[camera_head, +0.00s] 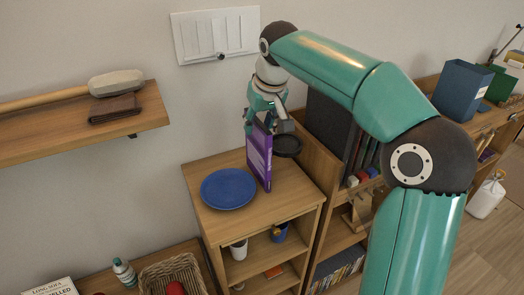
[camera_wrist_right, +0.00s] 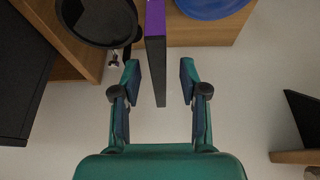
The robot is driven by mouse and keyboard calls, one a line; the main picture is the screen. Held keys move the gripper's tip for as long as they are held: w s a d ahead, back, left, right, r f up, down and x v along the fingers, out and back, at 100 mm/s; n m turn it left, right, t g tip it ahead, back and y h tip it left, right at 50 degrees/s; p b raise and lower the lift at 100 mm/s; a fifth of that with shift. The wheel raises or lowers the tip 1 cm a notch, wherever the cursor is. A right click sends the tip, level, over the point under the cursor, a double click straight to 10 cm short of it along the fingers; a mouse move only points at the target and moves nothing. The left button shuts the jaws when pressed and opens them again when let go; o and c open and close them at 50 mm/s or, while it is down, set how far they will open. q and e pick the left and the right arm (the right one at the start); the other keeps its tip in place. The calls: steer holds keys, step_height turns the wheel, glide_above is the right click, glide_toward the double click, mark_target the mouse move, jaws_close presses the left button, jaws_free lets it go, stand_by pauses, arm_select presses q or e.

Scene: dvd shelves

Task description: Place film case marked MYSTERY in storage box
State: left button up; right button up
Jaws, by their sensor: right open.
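A purple film case (camera_head: 259,156) stands upright on top of the small wooden cabinet, beside a blue plate (camera_head: 228,188). Its marking is too small to read. My right gripper (camera_head: 265,122) is above it, pointing down at its upper edge. In the right wrist view the case (camera_wrist_right: 155,60), with a purple part and a dark edge, reaches in between the two open fingers of my right gripper (camera_wrist_right: 160,78), with a gap on each side. A blue open-topped box (camera_head: 462,90) stands at the far right; I cannot tell whether it is the storage box. My left gripper is not in view.
A round black pan-like object (camera_head: 287,146) sits close behind the case and also shows in the right wrist view (camera_wrist_right: 97,18). A wall shelf (camera_head: 60,135) holds a mallet. A wicker basket (camera_head: 172,275) stands low at the front. A green box (camera_head: 500,85) stands by the blue one.

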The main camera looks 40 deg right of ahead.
mark_target(257, 136)
steer(key=shift+x, duration=2.6)
steer(key=shift+f, duration=0.2)
jaws_close()
